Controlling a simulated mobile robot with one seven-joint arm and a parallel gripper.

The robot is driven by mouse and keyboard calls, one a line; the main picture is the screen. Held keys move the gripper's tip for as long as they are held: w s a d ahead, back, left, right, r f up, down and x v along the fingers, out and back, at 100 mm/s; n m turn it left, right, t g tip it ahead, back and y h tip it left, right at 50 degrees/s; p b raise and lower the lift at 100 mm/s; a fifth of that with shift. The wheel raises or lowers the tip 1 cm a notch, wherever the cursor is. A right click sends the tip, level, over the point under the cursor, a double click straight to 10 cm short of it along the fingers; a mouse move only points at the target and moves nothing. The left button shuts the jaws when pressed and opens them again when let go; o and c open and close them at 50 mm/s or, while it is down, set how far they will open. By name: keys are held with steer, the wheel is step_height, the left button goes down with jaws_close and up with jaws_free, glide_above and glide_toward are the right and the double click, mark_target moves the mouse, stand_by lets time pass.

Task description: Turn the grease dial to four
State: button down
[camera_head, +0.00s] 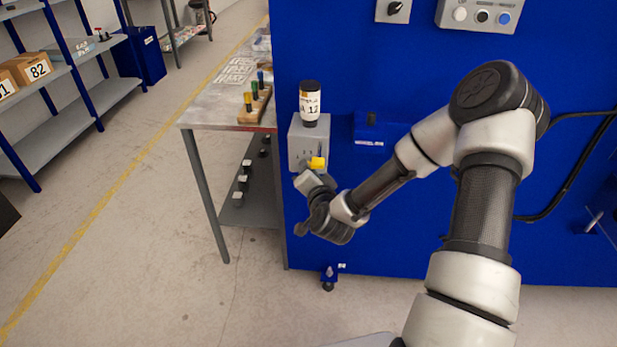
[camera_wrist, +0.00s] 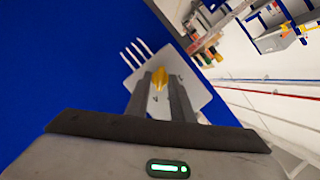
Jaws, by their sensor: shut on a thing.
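The yellow grease dial (camera_head: 317,163) sits on the front of a grey box (camera_head: 298,140) fixed to the blue machine. My gripper (camera_head: 313,170) is at the dial. In the wrist view my gripper (camera_wrist: 160,80) has its two dark fingers shut on the yellow dial (camera_wrist: 160,78), one on each side. The box's face plate (camera_wrist: 195,88) shows around the fingers, with small dark marks on it. The marks are too small to read, so I cannot tell which number the dial points at.
A dark bottle with a white label (camera_head: 310,103) stands on top of the grey box. A metal table (camera_head: 215,108) with a wooden holder of coloured-top pieces (camera_head: 255,108) stands just left. The blue machine wall (camera_head: 400,225) is close behind my arm. The floor at left is open.

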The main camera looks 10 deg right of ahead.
steer(key=shift+s+f+m+t+y+b, duration=0.1)
steer(key=shift+f+m+t+y+b, duration=0.25)
steer(key=shift+m+b, duration=0.6)
steer(key=shift+r, duration=0.15)
steer(key=c, duration=1.9)
jaws_free()
steer(key=shift+r, duration=0.1)
steer(key=p+v, duration=1.3)
steer(key=v, duration=0.4)
steer(key=shift+s+p, duration=0.2)
steer(key=shift+p, duration=0.1)
